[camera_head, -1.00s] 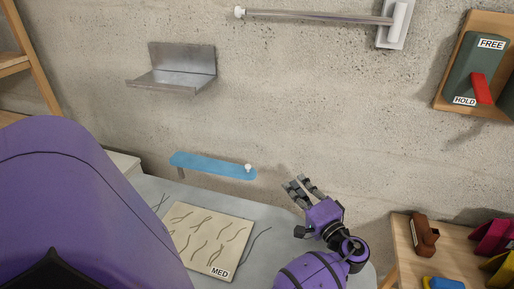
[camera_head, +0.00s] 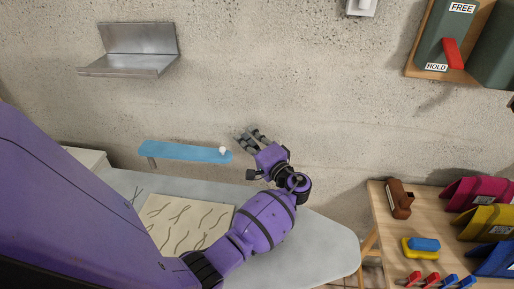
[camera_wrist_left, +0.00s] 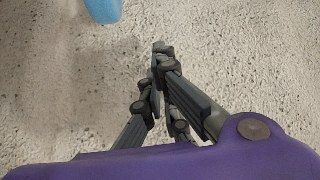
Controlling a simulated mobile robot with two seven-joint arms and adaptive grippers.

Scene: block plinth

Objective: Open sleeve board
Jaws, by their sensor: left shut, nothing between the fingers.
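The blue sleeve board (camera_head: 180,152) is a narrow board by the concrete wall, above the back edge of the grey ironing board. A small white knob (camera_head: 223,150) sits at its right end. The blue end also shows at the top of the left wrist view (camera_wrist_left: 103,8). My left gripper (camera_head: 246,136) is just to the right of the knob, apart from it. It is shut and empty, with its fingertips together in the left wrist view (camera_wrist_left: 160,48). My right gripper is not in view.
The grey ironing board (camera_head: 325,245) bears a pale mat (camera_head: 190,222) with dark wavy strands. A metal shelf (camera_head: 128,65) is on the wall. At right, a wooden table (camera_head: 385,232) holds coloured holders, a brown block (camera_head: 399,198) and clips. A FREE/HOLD lever (camera_head: 452,53) is above.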

